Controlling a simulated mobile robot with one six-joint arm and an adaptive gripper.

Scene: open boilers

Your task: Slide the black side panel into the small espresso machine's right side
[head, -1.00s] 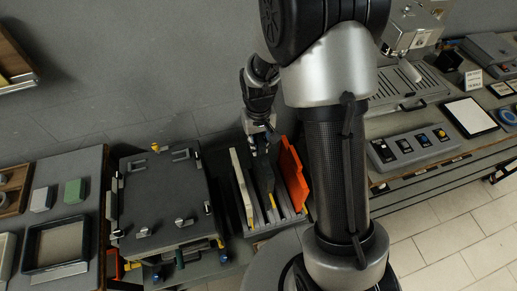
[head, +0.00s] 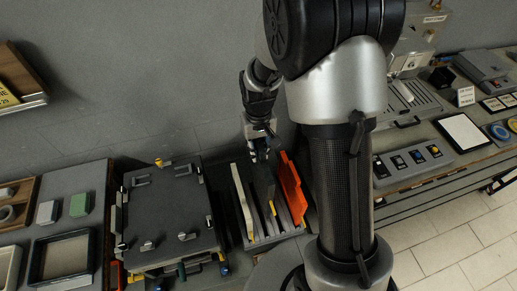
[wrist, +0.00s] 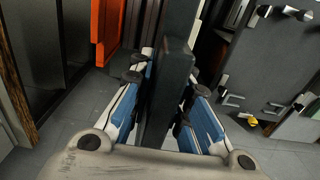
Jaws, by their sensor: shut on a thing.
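My gripper (head: 259,148) is over the slotted rack, pointing down. In the wrist view my gripper (wrist: 168,105) is shut on the dark side panel (wrist: 172,75), which stands on edge between its blue-and-white fingers. In the head view the black panel (head: 264,183) is upright between the cream panel and the orange panel; whether its lower edge is still in a slot is hard to tell. A silver espresso machine (head: 412,45) is at the upper right, partly hidden by my arm; its right side is not clearly seen.
The rack (head: 262,240) also holds a cream panel (head: 242,203) and an orange panel (head: 291,188) close on either side. A dark box with clips (head: 165,215) stands to the left. A switch panel (head: 411,162) lies on the right bench. The wall is close behind.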

